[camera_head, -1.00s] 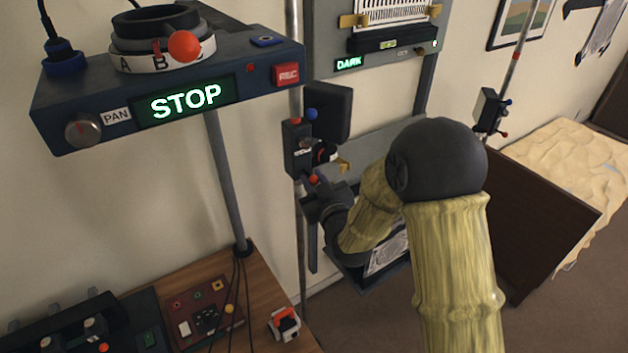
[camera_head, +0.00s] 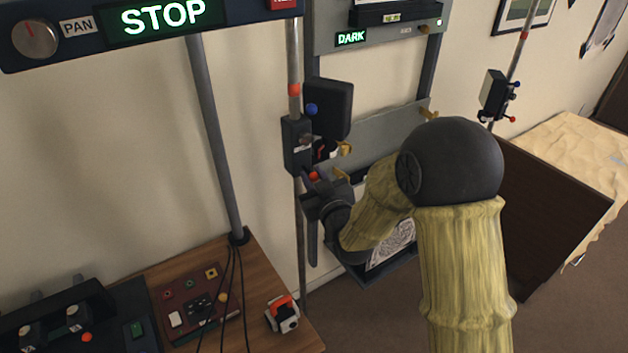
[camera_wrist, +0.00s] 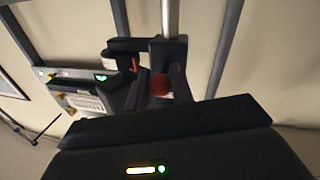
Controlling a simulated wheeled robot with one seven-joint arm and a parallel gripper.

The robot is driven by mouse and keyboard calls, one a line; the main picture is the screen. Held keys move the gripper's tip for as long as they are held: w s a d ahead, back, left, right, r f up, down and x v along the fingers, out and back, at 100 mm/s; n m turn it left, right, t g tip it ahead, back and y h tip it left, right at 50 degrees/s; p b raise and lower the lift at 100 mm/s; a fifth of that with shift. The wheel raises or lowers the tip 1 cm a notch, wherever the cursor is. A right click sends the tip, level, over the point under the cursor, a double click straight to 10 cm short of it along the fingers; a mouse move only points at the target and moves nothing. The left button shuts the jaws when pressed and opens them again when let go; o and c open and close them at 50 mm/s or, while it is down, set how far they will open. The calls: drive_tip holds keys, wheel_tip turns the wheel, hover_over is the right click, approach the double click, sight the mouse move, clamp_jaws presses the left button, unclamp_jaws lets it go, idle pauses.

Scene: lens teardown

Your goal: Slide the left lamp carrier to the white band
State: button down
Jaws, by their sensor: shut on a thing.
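The left lamp carrier (camera_head: 295,146) is a dark box around the left steel pole, with a blue knob (camera_head: 312,109) and a black lamp panel (camera_head: 332,104) at its right. My gripper (camera_head: 312,186) is at the carrier's lower part, beside an orange-red knob (camera_head: 313,175). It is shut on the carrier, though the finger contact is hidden. In the wrist view, the carrier (camera_wrist: 168,52) and a red knob (camera_wrist: 160,85) show just beyond the dark gripper body. The left pole (camera_head: 293,60) has an orange-red band (camera_head: 294,90) above the carrier. I cannot make out a white band on it.
A console with a STOP display (camera_head: 160,16) overhangs at upper left. A grey wall frame with a DARK sign (camera_head: 350,38) stands behind the carrier. A second carrier (camera_head: 494,95) is on the right pole. A wooden table (camera_head: 255,270) holds control panels at lower left.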

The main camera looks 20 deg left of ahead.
wheel_tip(320, 180, down, 13)
drive_tip(key=b, duration=1.3)
drive_tip(key=shift+b, duration=0.4)
drive_tip(key=c, duration=1.3)
unclamp_jaws()
drive_tip(key=shift+s+d, duration=0.1)
drive_tip(key=shift+s, duration=0.05)
drive_tip(key=b+v, duration=1.4)
drive_tip(key=v, duration=0.3)
drive_tip(key=shift+d+f, duration=0.1)
